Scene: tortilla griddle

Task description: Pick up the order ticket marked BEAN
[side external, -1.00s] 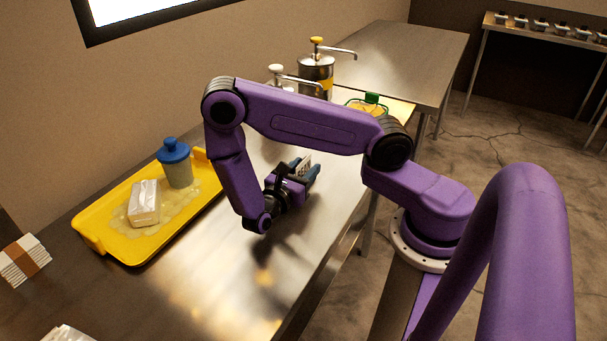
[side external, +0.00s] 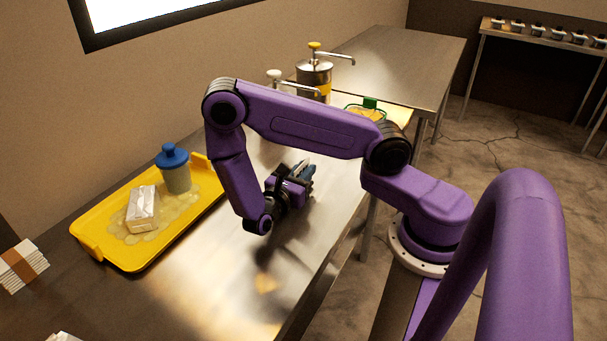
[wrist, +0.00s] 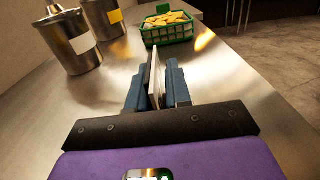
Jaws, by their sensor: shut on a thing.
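My gripper (side external: 304,172) is above the steel counter, with its blue fingers pointing to the back right. In the wrist view my gripper (wrist: 155,86) is shut on a thin white order ticket (wrist: 154,70). The ticket stands upright between the two fingers and shows almost edge-on, so I cannot read its marking. In the side view the fingers mostly hide it.
A yellow tray (side external: 107,257) at left holds a blue-lidded container (side external: 175,170) and a white wrapped block (side external: 142,209) in a spill. Steel pump pots (side external: 315,78) and a green basket (wrist: 168,33) stand beyond my gripper.

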